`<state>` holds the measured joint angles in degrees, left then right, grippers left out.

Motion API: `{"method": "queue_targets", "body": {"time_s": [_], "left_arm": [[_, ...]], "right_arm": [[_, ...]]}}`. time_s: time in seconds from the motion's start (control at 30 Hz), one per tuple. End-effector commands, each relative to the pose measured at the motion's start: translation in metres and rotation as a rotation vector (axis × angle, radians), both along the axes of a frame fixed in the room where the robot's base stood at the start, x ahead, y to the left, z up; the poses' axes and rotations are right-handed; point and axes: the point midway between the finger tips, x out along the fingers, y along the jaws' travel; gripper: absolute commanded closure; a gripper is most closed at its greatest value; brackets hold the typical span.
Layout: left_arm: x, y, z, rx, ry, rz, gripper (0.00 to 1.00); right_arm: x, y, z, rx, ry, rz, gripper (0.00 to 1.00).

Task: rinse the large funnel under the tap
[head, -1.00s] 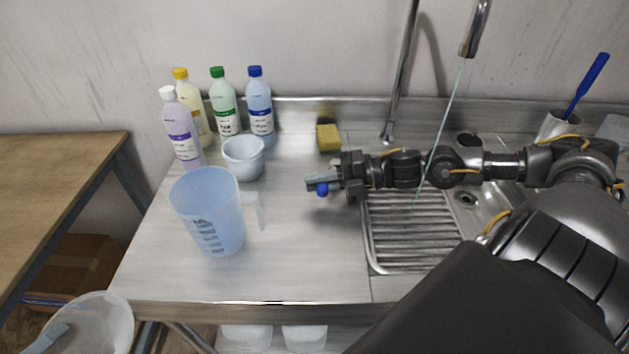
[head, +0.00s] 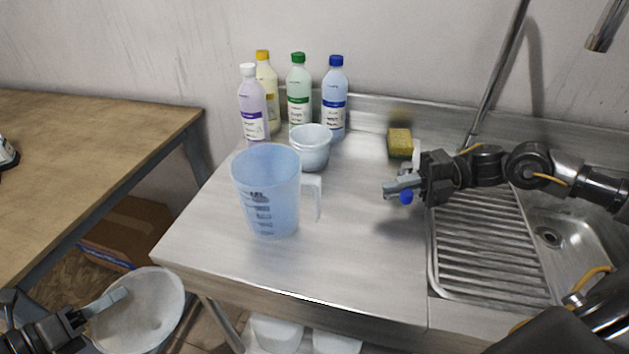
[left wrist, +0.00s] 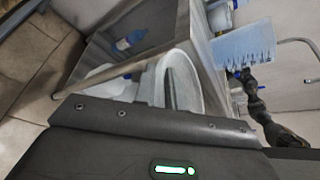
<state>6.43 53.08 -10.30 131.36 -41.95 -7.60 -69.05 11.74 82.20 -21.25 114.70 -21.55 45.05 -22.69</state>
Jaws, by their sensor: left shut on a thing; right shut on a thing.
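The large funnel (head: 143,310) is white and wide-mouthed, low at the front left, beside the steel counter. My left gripper (head: 105,301) is shut on its rim. The funnel also shows in the left wrist view (left wrist: 183,82), just beyond the gripper. My right gripper (head: 402,188) is shut above the counter, left of the sink, on a mostly hidden thing; a blue knob (head: 406,197) shows below its fingers. The tap spout (head: 606,24) is at the top right, with no water stream visible under it.
A translucent measuring jug (head: 268,195) and a small white pot (head: 311,150) stand on the counter, with several bottles (head: 299,95) behind. A yellow sponge (head: 400,143) lies near the wall. The ribbed drainer (head: 485,245) adjoins the sink basin (head: 570,235). A wooden table (head: 80,150) is left.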

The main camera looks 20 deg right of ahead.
Motion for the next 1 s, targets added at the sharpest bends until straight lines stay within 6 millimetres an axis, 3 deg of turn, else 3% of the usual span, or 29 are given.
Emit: {"method": "queue_targets", "body": {"time_s": [0.03,0.2,0.57,0.73,1.0], "left_arm": [[0.0,0.0,0.0,0.0,0.0,0.0,1.0],[0.0,0.0,0.0,-0.001,0.0,-0.001,1.0],[0.0,0.0,0.0,0.0,0.0,0.0,1.0],[0.0,0.0,0.001,0.0,0.0,0.0,1.0],[0.0,0.0,0.02,0.0,0.0,0.0,1.0]], "right_arm": [[0.0,0.0,0.0,-0.001,0.001,0.001,0.88],[0.0,0.0,0.0,0.0,0.001,0.0,0.67],[-0.001,-0.005,0.001,-0.001,0.001,-0.002,0.67],[-0.006,-0.026,0.004,-0.006,0.005,-0.002,0.67],[-0.018,-0.076,0.017,-0.006,0.003,-0.003,0.67]]}}
